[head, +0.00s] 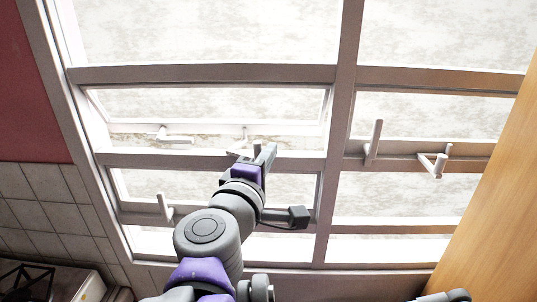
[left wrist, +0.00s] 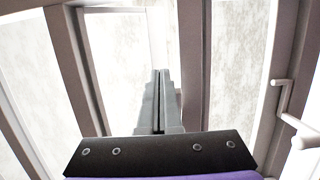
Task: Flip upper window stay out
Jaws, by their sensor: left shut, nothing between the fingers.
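The window (head: 210,74) fills most of the head view, with pale frames and several white handle-like fittings. At the upper left sash, a white fitting (head: 176,136) sits on the lower rail, and a smaller white piece (head: 241,143) shows right beside my left gripper (head: 266,156). I cannot tell for sure which one is the upper stay. My left gripper is shut and empty, its fingertips at the middle rail; contact cannot be told. In the left wrist view, the shut fingers (left wrist: 159,100) point at the window frame, and a white handle (left wrist: 284,108) stands to the right.
More white fittings sit at the lower left (head: 164,207) and on the right half (head: 373,143) and (head: 435,165). A wooden panel (head: 495,215) closes the right side. A stove grate (head: 28,284) is at the lower left, by a tiled wall (head: 45,215).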

